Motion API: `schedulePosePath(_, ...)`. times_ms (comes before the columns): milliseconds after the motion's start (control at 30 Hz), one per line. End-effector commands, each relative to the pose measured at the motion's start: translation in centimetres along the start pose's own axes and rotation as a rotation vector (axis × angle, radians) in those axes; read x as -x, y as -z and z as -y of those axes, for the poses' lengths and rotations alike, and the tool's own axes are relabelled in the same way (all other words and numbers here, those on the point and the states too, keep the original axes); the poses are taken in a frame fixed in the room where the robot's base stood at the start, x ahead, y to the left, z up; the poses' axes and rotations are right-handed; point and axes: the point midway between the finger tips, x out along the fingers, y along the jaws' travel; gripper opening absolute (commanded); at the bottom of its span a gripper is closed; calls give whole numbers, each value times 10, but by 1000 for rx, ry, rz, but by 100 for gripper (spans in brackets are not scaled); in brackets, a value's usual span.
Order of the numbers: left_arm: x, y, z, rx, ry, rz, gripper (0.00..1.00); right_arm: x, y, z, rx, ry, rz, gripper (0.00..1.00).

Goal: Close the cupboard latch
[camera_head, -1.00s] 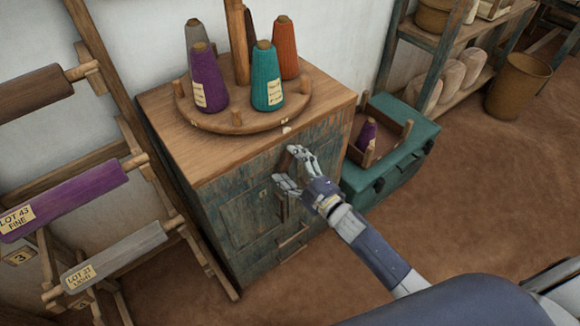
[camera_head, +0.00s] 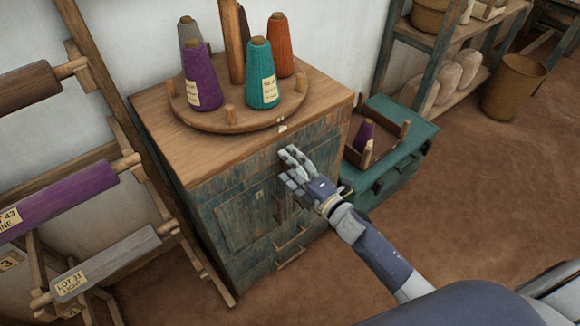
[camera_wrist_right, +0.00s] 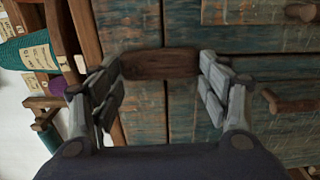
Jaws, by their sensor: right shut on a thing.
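The cupboard (camera_head: 232,226) has worn blue-green painted fronts and a brown wooden top. My right gripper (camera_head: 289,164) is at the upper right part of its front and covers the latch there in the head view. In the right wrist view, the latch is a dark brown wooden bar (camera_wrist_right: 160,63) lying across a seam between painted boards. The fingers of my right gripper (camera_wrist_right: 158,78) are closed on the bar's two ends. My left gripper is not in view.
A round wooden stand (camera_head: 228,119) with several yarn cones sits on the cupboard. A teal chest (camera_head: 395,168) stands close at its right. A rack with rollers (camera_head: 60,203) is at the left.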

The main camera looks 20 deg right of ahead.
Motion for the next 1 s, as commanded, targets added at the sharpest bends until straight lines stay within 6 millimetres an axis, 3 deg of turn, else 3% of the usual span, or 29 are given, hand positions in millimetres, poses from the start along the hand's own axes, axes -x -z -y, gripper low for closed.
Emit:
schedulePosePath(367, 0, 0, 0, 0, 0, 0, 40, 0, 1, 1, 10, 1, -2, 46)
schedulePosePath(400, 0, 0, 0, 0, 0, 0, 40, 0, 1, 1, 10, 1, -2, 74)
schedulePosePath(467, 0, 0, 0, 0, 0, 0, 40, 0, 0, 1, 9, 1, -2, 88)
schedulePosePath(500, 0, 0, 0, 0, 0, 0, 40, 0, 0, 1, 9, 1, -1, 90)
schedulePosePath(1000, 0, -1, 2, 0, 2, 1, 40, 8, 0, 1, 6, 2, 0, 90)
